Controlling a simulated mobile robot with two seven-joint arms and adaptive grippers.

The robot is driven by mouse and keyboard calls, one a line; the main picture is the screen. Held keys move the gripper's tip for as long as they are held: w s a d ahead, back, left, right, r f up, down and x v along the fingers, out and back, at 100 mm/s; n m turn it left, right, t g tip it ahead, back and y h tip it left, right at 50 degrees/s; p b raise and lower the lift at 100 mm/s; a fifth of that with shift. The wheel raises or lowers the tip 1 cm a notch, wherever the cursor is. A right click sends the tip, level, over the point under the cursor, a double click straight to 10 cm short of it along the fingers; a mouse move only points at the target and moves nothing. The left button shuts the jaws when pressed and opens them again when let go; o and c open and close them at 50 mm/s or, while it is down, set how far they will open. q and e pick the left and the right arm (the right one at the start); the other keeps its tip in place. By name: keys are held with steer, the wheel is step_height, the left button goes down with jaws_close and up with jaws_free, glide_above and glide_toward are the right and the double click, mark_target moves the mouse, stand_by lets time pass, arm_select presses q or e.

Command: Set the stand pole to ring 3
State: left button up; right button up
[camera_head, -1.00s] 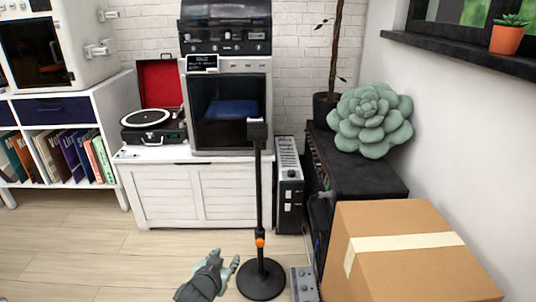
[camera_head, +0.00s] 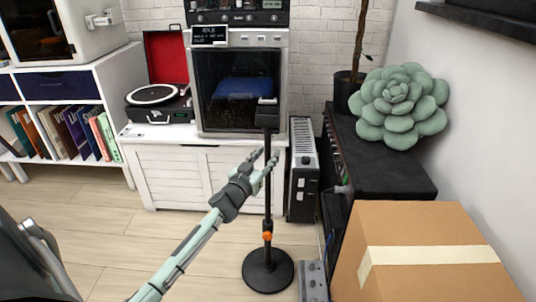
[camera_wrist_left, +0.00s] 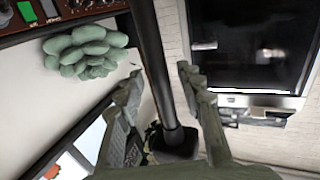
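The black stand pole (camera_head: 267,205) rises upright from a round base (camera_head: 268,271) on the floor. It has an orange knob (camera_head: 267,236) low down and a black block (camera_head: 267,113) on top. No numbered rings can be made out. My left gripper (camera_head: 264,162) is at the pole's upper part, below the block. In the left wrist view the pole (camera_wrist_left: 154,60) passes between the spread fingers of the gripper (camera_wrist_left: 160,92), with gaps on both sides. The fingers look open. My right gripper is not in view.
A cardboard box (camera_head: 420,275) stands at the lower right. A grey metal box (camera_head: 313,281) lies beside the base. A black-and-white unit (camera_head: 303,170) and a black cabinet (camera_head: 385,170) stand behind, right of the pole. Wooden floor is clear left of the base.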

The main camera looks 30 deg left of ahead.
arm_select(q)
steer(key=shift+w+a, duration=0.1)
steer(key=shift+w, duration=0.5)
jaws_close()
